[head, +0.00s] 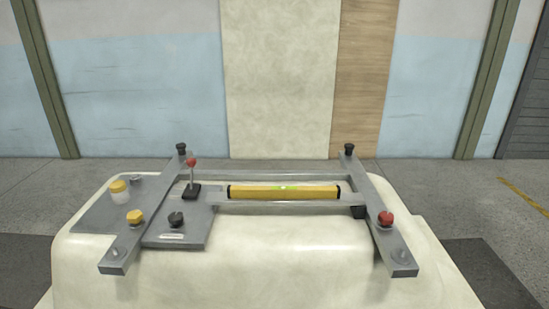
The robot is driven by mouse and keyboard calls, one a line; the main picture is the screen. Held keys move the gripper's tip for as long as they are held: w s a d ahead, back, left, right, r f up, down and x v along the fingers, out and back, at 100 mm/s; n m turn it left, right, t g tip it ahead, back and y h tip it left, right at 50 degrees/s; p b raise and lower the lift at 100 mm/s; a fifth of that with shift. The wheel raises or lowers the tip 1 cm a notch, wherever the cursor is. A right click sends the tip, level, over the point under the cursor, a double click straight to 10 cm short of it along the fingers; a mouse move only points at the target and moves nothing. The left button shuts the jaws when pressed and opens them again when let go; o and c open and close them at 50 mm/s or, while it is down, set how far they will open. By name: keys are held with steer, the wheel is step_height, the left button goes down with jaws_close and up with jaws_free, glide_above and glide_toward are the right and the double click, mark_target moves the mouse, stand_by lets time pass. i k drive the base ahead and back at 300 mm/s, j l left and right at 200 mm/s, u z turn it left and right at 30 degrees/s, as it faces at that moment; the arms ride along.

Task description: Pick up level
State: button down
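The frame rests on top of an upturned cream bathtub shell (240,265). Nothing covers the level from this view. My gripper is not in view.
Left of the level, a lever with a red ball knob (191,163) stands up. A red knob (386,218) sits on the right rail.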

mark_target(233, 191)
steer(key=i+l+u, duration=0.15)
steer(key=l+u, duration=0.15)
steer(key=l, duration=1.35)
steer(key=l+u, duration=0.3)
steer(key=l, duration=1.35)
